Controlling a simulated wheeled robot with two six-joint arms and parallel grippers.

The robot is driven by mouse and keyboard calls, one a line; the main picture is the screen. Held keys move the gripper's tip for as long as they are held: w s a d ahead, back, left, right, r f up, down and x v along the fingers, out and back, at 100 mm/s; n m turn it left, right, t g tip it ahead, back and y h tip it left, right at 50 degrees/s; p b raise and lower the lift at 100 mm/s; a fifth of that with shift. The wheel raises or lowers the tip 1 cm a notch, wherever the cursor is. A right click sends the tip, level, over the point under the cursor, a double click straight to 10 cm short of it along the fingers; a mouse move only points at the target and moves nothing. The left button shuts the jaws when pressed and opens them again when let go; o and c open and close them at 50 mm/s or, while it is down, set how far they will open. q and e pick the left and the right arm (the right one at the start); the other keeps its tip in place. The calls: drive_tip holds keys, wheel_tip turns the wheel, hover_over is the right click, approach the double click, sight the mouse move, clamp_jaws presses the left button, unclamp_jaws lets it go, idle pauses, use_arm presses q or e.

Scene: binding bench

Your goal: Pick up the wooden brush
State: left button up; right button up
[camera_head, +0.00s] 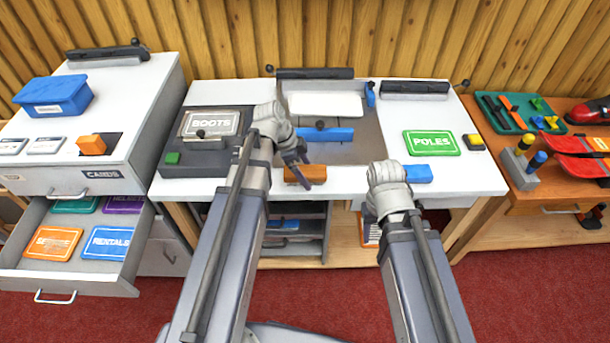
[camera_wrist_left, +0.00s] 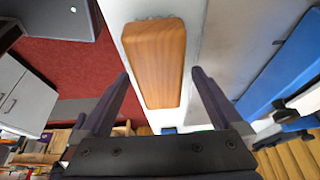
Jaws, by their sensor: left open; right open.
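The wooden brush (camera_head: 305,174) is an orange-brown block lying near the front edge of the white bench. In the left wrist view the brush (camera_wrist_left: 157,62) shows its wood grain, with its long side running away from the camera. My left gripper (camera_head: 300,165) is just over the brush. In the left wrist view my left gripper (camera_wrist_left: 161,76) is open, one finger on each side of the brush's width, with gaps on both sides. It holds nothing. My right arm reaches the bench's front right, but its fingers are hidden behind its wrist.
The white bench (camera_head: 470,177) carries a grey BOOTS box (camera_head: 188,157), a blue-handled tool (camera_head: 320,134) in a recessed tray, and a green POLES card (camera_head: 432,143). An open drawer (camera_head: 25,279) with cards is at left. A shelf with red skis (camera_head: 582,167) is at right.

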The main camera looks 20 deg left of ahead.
sight(305, 170)
use_arm(q)
drive_tip(key=shift+f, duration=0.25)
idle(0.3)
clamp_jaws()
idle(0.7)
drive_tip(key=shift+r, duration=0.1)
wheel_tip(305, 170, up, 10)
drive_tip(key=p, duration=1)
drive_tip(key=shift+r, duration=0.25)
